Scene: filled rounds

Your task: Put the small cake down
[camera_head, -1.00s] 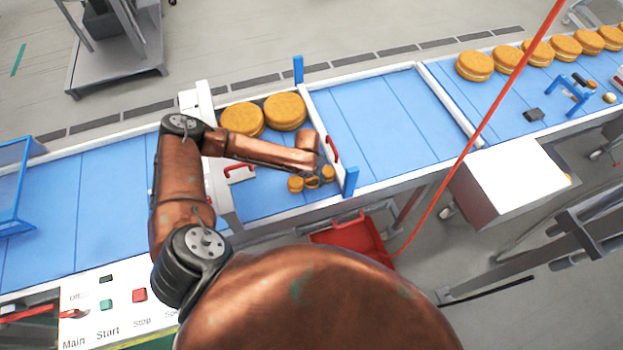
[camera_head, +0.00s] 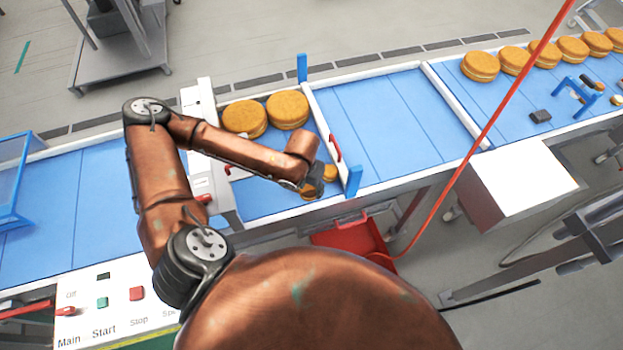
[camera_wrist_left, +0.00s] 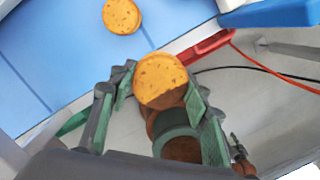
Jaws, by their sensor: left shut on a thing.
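My left gripper (camera_head: 318,184) is over the near right part of the blue belt section with two big cakes. It is shut on a small round golden cake (camera_wrist_left: 160,80), which sits between its green-padded fingers in the wrist view. In the head view this cake (camera_head: 308,190) is partly hidden by the gripper. A second small cake (camera_head: 330,172) lies just right of the gripper; in the wrist view a small cake (camera_wrist_left: 122,16) lies apart on the blue belt. I cannot tell the held cake's exact height over the belt. My right gripper is not in view.
Two big cakes (camera_head: 287,110) lie at the far side of this section. A white bar with a red handle (camera_head: 335,148) and a blue post (camera_head: 354,180) bound it on the right. A red tray (camera_head: 350,236) hangs below the near edge.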

